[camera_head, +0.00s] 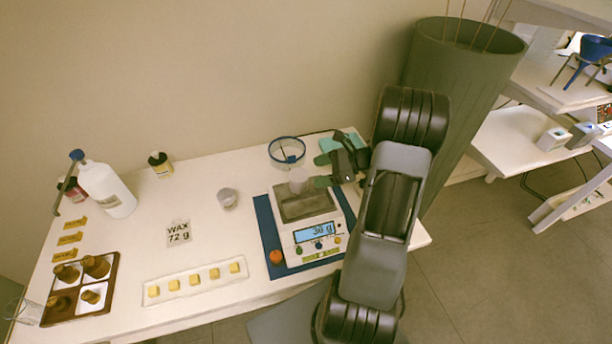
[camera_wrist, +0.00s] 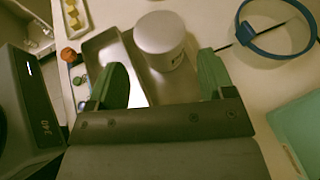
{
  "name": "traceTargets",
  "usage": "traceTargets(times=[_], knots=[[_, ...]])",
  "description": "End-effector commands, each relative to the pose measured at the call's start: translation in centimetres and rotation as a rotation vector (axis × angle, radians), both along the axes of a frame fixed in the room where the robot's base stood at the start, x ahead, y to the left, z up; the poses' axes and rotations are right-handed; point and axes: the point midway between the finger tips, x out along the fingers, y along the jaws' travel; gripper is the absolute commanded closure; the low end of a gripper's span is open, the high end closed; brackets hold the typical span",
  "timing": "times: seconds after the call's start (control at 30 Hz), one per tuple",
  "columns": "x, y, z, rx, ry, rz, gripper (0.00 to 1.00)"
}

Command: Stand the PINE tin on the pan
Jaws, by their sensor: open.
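A white tin (camera_head: 298,180) stands upright on the far end of the metal pan (camera_head: 306,207) of the scale. It also shows in the wrist view (camera_wrist: 160,36), with a small dark label too small to read, so I cannot confirm that it says PINE. My gripper (camera_head: 325,182) is at the far right corner of the pan. In the wrist view my gripper's two green fingers (camera_wrist: 163,82) are spread open with nothing gripped. The tin is just beyond the gap between the fingertips. The scale (camera_head: 318,237) has a lit display whose number is hard to read.
A blue ring (camera_head: 287,150) stands behind the scale, with a teal item (camera_head: 328,144) beside it. A grey cup (camera_head: 228,198), a "WAX 72 g" card (camera_head: 178,232), a strip of yellow cubes (camera_head: 196,282) and an orange ball (camera_head: 276,257) lie left. A white bottle (camera_head: 105,190) is farther left.

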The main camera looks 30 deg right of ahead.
Motion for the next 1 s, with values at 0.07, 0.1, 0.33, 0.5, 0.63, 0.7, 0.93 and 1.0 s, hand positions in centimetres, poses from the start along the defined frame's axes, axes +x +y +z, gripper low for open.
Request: traceTargets(times=[0.07,0.1,0.33,0.5,0.63,0.7,0.93,1.0], knots=[[-0.6,-1.2,0.5,-0.001,-0.002,-0.003,0.25],[-0.9,-1.7,0.7,-0.002,-0.002,-0.002,0.25],[-2.0,-3.2,1.7,-0.007,-0.002,0.008,0.25],[-2.4,-0.4,3.2,-0.135,-0.026,0.147,0.25],[-3.6,4.3,4.9,-0.359,-0.090,0.391,0.25],[-4.7,6.9,5.8,-0.503,-0.147,0.551,0.25],[-8.9,12.4,8.1,-0.957,-0.409,1.056,0.25],[-9.9,13.3,8.7,-1.075,-0.497,1.187,0.25]])
